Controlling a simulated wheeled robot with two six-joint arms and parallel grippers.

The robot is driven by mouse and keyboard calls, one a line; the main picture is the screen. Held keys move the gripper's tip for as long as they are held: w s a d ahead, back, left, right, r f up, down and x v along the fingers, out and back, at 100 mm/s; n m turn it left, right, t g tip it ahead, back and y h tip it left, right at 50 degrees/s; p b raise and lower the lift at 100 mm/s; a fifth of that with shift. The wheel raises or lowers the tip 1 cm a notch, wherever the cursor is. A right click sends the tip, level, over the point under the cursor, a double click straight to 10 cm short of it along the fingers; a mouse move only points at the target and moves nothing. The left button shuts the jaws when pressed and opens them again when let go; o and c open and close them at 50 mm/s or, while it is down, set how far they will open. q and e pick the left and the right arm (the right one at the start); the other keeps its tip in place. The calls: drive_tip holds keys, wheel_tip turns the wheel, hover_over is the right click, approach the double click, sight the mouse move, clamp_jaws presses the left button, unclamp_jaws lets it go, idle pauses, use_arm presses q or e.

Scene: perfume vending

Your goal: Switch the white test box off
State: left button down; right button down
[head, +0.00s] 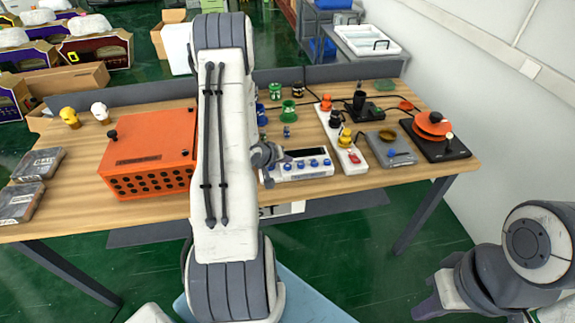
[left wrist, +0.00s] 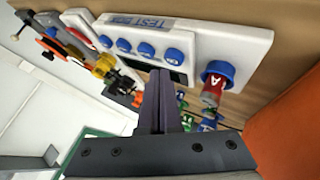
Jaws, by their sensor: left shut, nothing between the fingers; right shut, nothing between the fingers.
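The white test box (head: 297,165) lies near the front edge of the table, right of my left gripper, with a dark screen and a row of blue knobs. In the left wrist view the test box (left wrist: 230,38) carries the word TEST. A red piece marked A with a blue top (left wrist: 213,85) shows at its right part. My left gripper (head: 268,156) is shut and empty at the left end of the box. In the left wrist view its fingertips (left wrist: 160,75) overlap the dark screen; contact cannot be told. My right gripper (head: 425,308) is shut and empty, low at right, off the table.
An orange perforated box (head: 150,150) stands left of my left arm. A white power strip (head: 343,140) with plugs, a grey scale (head: 390,148) and a black unit with an orange disc (head: 435,138) stand to the right. Small coloured bottles stand behind the test box.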

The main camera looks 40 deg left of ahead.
sight(286, 169)
use_arm(q)
wheel_tip(286, 169, up, 5)
drive_tip(key=p, duration=0.5)
idle(0.8)
